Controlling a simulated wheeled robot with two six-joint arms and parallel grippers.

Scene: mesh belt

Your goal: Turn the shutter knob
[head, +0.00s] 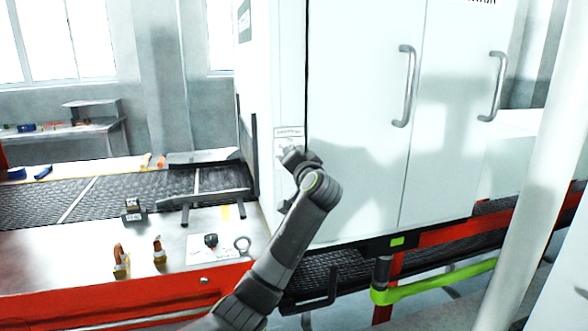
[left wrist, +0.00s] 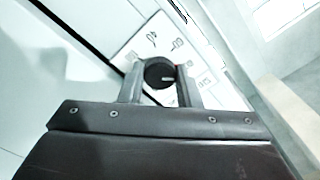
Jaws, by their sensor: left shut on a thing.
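The shutter knob (left wrist: 159,73) is round and black with a pale pointer line. It sits on a white label plate (left wrist: 150,42) with printed marks, on the white cabinet's narrow side panel. My left gripper (left wrist: 160,80) is shut on the knob, one finger on each side of it. In the head view my left gripper (head: 291,156) reaches the label plate (head: 289,133), and my arm and gripper hide the knob there. My right gripper is not in view.
The white cabinet has two door handles (head: 405,86). A mesh belt (head: 120,196) runs into its left side. A steel table (head: 60,255) in front holds small tools and a card. A green bar (head: 435,283) and a pale post (head: 535,170) stand at right.

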